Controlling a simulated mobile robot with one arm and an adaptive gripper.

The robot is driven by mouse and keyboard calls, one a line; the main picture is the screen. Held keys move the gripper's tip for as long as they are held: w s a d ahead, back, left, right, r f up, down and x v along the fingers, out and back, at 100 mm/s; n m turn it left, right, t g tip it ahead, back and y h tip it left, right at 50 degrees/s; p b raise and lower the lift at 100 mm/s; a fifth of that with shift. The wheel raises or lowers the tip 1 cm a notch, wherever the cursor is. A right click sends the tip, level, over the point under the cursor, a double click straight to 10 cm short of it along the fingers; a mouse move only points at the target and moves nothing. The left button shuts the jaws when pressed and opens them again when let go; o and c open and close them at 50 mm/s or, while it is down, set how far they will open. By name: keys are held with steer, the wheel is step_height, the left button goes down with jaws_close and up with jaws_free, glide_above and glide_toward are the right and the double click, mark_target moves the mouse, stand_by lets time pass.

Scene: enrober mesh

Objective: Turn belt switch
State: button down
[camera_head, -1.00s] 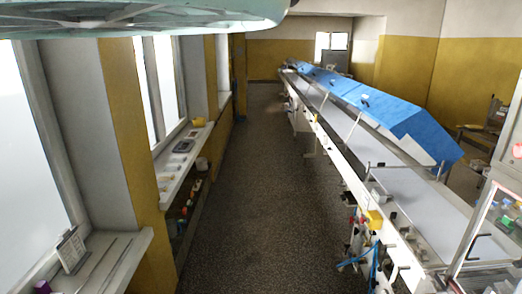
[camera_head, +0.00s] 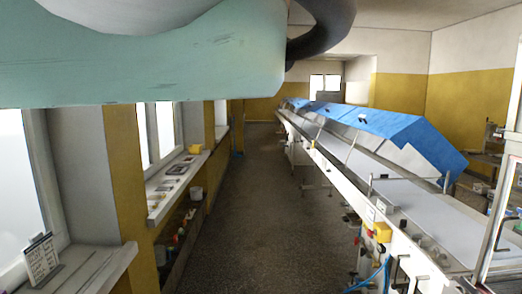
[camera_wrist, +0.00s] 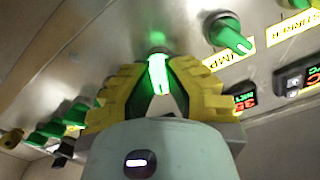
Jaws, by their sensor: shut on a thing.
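In the wrist view, a steel control panel carries green rotary switches. My gripper (camera_wrist: 155,80), with yellow ribbed fingers, is closed around a lit green switch (camera_wrist: 157,72). The switch glows brightly between the fingertips, and its label is hidden. To the upper right, another green switch (camera_wrist: 228,36) sits by a yellow label that seems to read PUMP (camera_wrist: 214,61). A red digital display (camera_wrist: 241,100) is to the right of my fingers. My gripper is not visible in the head view.
More green switches (camera_wrist: 50,130) line the panel at the left. In the head view, a long conveyor (camera_head: 405,205) with a blue cover (camera_head: 415,140) runs along the right. A windowsill (camera_head: 90,270) is at the left. The aisle floor (camera_head: 240,210) between is clear.

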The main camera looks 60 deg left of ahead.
steer(key=shift+f+m+b, duration=0.2)
steer(key=shift+m+b, duration=0.4)
steer(key=shift+b, duration=0.55)
steer(key=shift+r, duration=0.1)
steer(key=c, duration=1)
jaws_free()
steer(key=shift+v, duration=5.95)
